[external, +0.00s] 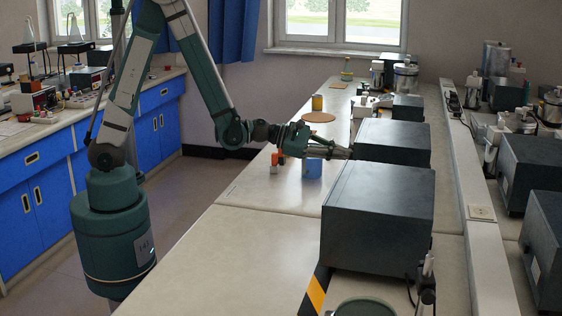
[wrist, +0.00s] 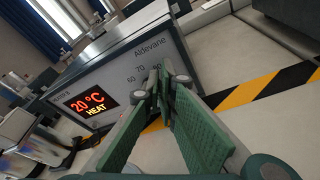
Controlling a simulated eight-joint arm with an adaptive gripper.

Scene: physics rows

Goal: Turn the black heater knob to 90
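The heater is a dark grey box (external: 397,140) on the bench in the external view. In the wrist view its pale front panel (wrist: 115,72) reads "Aldevane", with a lit display (wrist: 90,103) showing 20 °C HEAT. Dial numbers, including 70, show beside my fingertips. My gripper (external: 347,152) is at the heater's front face. In the wrist view its green fingers (wrist: 161,88) come close together at the tips, over the dial area. The black knob is not clearly visible, hidden at or behind the fingertips. I cannot tell whether they grip it.
A larger dark box (external: 378,215) stands nearer the camera on the same bench. A blue mug (external: 312,168) and small orange-capped bottles (external: 275,162) stand below my gripper. Yellow-black striped tape (wrist: 250,92) marks the bench. The bench's left front is clear.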

